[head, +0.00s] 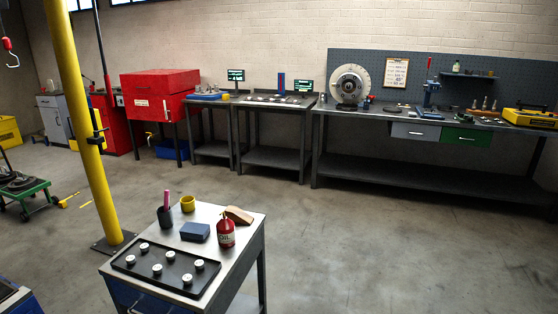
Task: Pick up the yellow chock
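A small yellow piece (68,200), which looks like the yellow chock, lies on the concrete floor at the left. It is just right of the green wheeled cart (24,194) and left of the yellow post (80,110). It is small in the picture and its exact shape is hard to tell. Another short yellow mark or piece shows on the floor between it and the post. Neither of my grippers is in the head view.
A metal trolley (252,222) with a black tray, oil can, blue box and yellow cup stands in front. The post's base plate (113,243) is beside it. Workbenches and a red cabinet (160,92) line the back wall. Open floor lies at the right.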

